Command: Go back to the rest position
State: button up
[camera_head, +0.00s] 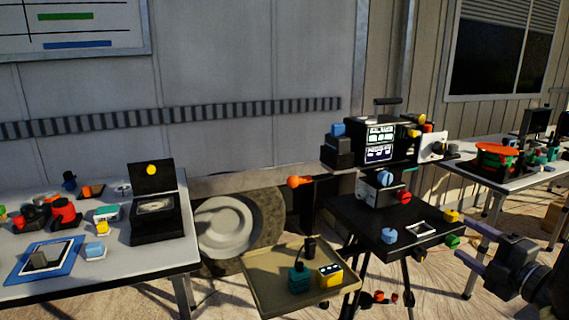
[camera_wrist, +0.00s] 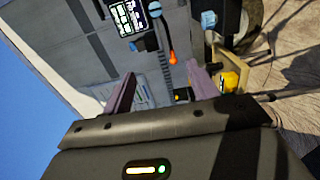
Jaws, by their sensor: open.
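My gripper (camera_wrist: 160,92) shows in the wrist view with its two purple-grey fingers apart and nothing between them. In the head view my arm enters from the right edge, and the purple-grey fingers (camera_head: 472,240) point left, just right of the black cart's lower shelf. The black video cart (camera_head: 370,217) stands right of the middle, with monitors showing lit screens (camera_head: 381,143). The gripper appears apart from the cart and its objects.
A tan tray (camera_head: 270,262) holds a teal block and a yellow block (camera_head: 330,275). A white table (camera_head: 190,250) with several small items stands left. Another table (camera_head: 500,178) stands at the right rear. Blue, yellow and green knobs sit around the cart shelf, near my fingers.

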jog(key=w+a+f+m+g+h, duration=0.1)
jog(key=w+a+f+m+h, duration=0.2)
jog(key=w+f+m+h, duration=0.45)
jog(key=s+a+f+m+g, duration=0.3)
jog(key=a+f+m+g, duration=0.25)
jog(key=a+m, duration=0.2)
jog(key=s+a+f+m+g+y, duration=0.1)
jog(key=s+a+f+m+g, duration=0.65)
jog(key=s+a, duration=0.65)
jog(key=w+r+p+v, duration=0.1)
jog(key=w+p+v, duration=0.2)
jog(key=p+v, duration=1.1)
jog(key=w+p+v, duration=0.3)
jog(key=p+v, duration=1.2)
jog(key=p, duration=0.3)
jog(key=shift+w+d+r+n, duration=0.25)
jog(key=shift+d+r+n, duration=0.25)
jog(key=shift+d, duration=0.3)
jog(key=shift+w, duration=0.1)
